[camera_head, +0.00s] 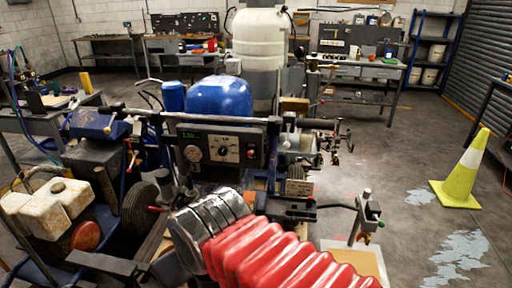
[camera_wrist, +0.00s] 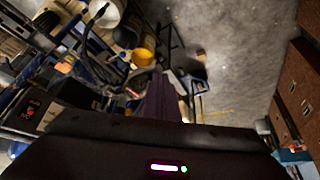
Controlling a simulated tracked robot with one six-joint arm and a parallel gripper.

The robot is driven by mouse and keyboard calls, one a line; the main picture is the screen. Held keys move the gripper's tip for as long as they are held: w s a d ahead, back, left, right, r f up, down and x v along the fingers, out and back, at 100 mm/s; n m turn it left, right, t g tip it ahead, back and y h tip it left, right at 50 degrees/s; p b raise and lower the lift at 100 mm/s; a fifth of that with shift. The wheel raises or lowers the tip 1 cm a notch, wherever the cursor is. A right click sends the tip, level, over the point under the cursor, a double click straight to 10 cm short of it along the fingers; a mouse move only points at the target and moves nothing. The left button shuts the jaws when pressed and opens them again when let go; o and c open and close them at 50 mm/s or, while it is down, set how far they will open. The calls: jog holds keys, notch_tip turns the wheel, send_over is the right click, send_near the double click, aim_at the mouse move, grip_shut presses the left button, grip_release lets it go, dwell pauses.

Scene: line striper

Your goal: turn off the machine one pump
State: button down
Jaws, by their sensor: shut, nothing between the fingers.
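A line striper (camera_head: 262,128) stands in the middle of the head view. Its dark control panel (camera_head: 205,132) faces me with a green lit display (camera_head: 191,135), a round white gauge (camera_head: 193,153), a dial with a dark knob (camera_head: 223,150) and a small red control (camera_head: 251,154). I cannot tell which control is the pump's, how it is set, or which machine is number one. My red ribbed arm comes up from the bottom of the head view, below the panel. My gripper (camera_wrist: 163,98) shows in the wrist view as a narrow dark shape, shut and empty, apparently touching nothing.
Another machine with a small engine and off-white tank (camera_head: 48,208) stands close on the left. A hose and bracket (camera_head: 365,212) stick out on the right. A yellow cone (camera_head: 462,172) stands on open floor at right. Workbenches (camera_head: 370,68) line the back.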

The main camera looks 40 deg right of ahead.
jog(key=w+d+r+m+t, duration=0.1)
jog(key=w+d+r+m, duration=0.2)
jog(key=w+d, duration=0.35)
jog(key=w+d+r+m+h, duration=0.1)
jog(key=w+d+r+m, duration=0.25)
jog(key=d, duration=0.65)
jog(key=w+d+r+m+t, duration=0.1)
jog(key=w+d+r+m, duration=0.3)
jog(key=d, duration=0.4)
jog(key=d+r+m+h, duration=0.1)
jog(key=d+r+m, duration=0.1)
jog(key=d, duration=1.1)
jog(key=shift+d+m+t+h, duration=0.35)
jog(key=shift+m+t+h, duration=0.05)
jog(key=shift+m, duration=0.25)
send_over(251, 153)
jog(key=s+d, duration=0.2)
jog(key=s, duration=0.2)
notch_tip(251, 153, down, 7)
jog(key=f, duration=0.1)
jog(key=w+a+f, duration=0.1)
jog(key=w+f, duration=0.1)
jog(key=shift+a+f, duration=0.25)
jog(key=shift+a, duration=0.1)
